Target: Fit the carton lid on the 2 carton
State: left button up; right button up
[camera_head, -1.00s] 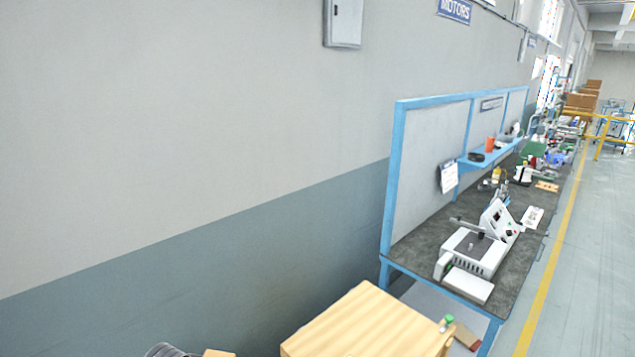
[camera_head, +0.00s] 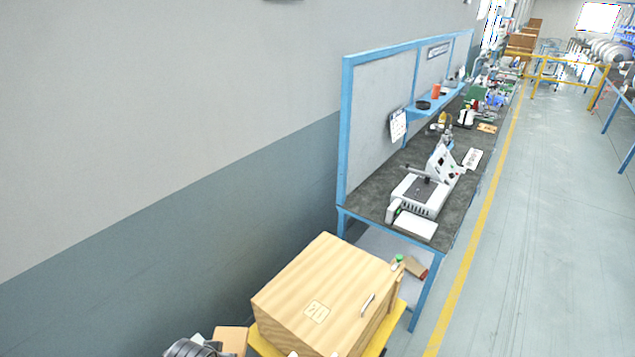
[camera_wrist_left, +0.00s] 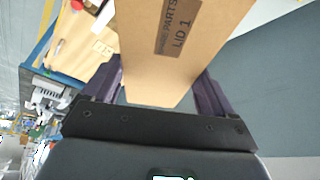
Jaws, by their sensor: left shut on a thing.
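My left gripper (camera_wrist_left: 158,88) is shut on a brown cardboard lid, with a dark finger on each side of it. The carton lid (camera_wrist_left: 180,60) carries a dark label reading "PARTS LID 1" and runs out of the top of the left wrist view. In the head view, a brown piece (camera_head: 231,341) at the bottom edge may be part of this lid, beside grey parts of my arm. No carton marked 2 can be made out for certain. My right gripper is not in view.
A pale wooden box (camera_head: 318,290) with a small marking on top sits on a yellow support (camera_head: 262,343). Behind it stands a blue-framed workbench (camera_head: 362,195) with a white device (camera_head: 420,195). A grey wall fills the left; the floor at right is open.

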pick_arm(q)
jog(key=p+v, duration=0.1)
jog(key=v, duration=0.1)
jog(key=s+p+v, duration=0.1)
jog(key=p+v, duration=0.3)
jog(key=shift+s+d, duration=0.1)
jog(key=shift+s, duration=0.2)
jog(key=shift+s+r+p, duration=0.25)
jog(key=shift+s+p, duration=0.1)
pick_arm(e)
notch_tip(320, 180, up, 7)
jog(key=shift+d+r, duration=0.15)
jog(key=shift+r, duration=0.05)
